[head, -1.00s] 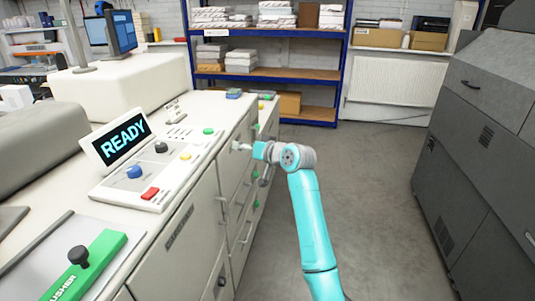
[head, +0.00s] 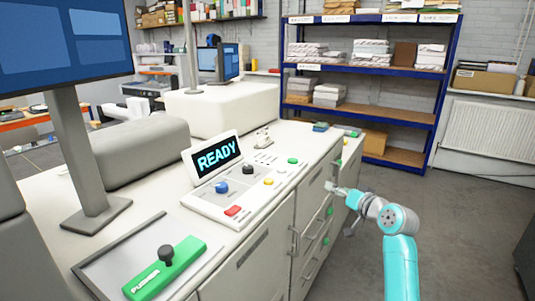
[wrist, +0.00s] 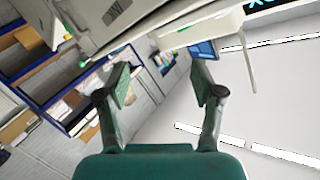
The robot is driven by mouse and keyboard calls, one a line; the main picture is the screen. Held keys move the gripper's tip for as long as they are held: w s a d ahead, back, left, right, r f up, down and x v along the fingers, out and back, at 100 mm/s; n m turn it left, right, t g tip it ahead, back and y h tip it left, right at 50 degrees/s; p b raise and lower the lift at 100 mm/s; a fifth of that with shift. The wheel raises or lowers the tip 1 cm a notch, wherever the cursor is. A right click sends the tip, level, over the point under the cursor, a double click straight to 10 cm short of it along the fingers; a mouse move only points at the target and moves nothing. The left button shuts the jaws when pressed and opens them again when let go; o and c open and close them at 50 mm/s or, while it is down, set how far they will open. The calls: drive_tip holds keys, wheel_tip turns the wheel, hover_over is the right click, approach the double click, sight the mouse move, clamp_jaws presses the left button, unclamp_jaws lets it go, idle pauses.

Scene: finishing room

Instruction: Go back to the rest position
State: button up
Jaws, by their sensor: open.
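My gripper (wrist: 160,88) is open and empty in the wrist view, its two fingers spread apart with nothing between them. In the head view my teal arm reaches up from the lower right, and the gripper end is small beside the front of the cream machine (head: 262,258). Whether it touches the machine front there I cannot tell. The control panel (head: 208,207) on the machine top has a display (head: 216,155) reading READY. The wrist view is tilted and shows part of the machine and the ceiling.
A green pusher (head: 178,268) lies on the machine's near top. A monitor (head: 65,45) stands at the left. A blue shelf rack (head: 432,120) with paper stacks is at the back, and a radiator (head: 490,130) is on the back wall. Grey floor (head: 465,230) is clear right of the arm.

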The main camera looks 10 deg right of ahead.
drive_tip(key=s+a+f+m+h, duration=0.15)
drive_tip(key=s+a+f, duration=0.25)
drive_tip(key=s+f, duration=0.75)
drive_tip(key=s+a+f+h, duration=0.2)
drive_tip(key=s+a+f, duration=0.2)
drive_tip(key=s+f, duration=0.75)
drive_tip(key=s+a+f+g, duration=0.15)
drive_tip(key=s+f, duration=0.25)
drive_tip(key=s, duration=0.4)
drive_tip(key=s+a+f+t, duration=0.1)
drive_tip(key=s+a+f, duration=0.1)
drive_tip(key=s+f, duration=0.35)
drive_tip(key=s+a+r+n, duration=0.1)
drive_tip(key=s+r, duration=0.3)
drive_tip(key=s, duration=0.5)
drive_tip(key=s+a+r+n, duration=0.1)
drive_tip(key=s+r, duration=0.3)
drive_tip(key=s, duration=0.6)
drive_tip(key=s+a+r+n, duration=0.1)
drive_tip(key=s+r, duration=0.3)
drive_tip(key=s, duration=0.6)
drive_tip(key=shift+s+a+r+n, duration=0.25)
drive_tip(key=shift+r+n, duration=0.1)
drive_tip(key=shift+n, duration=0.3)
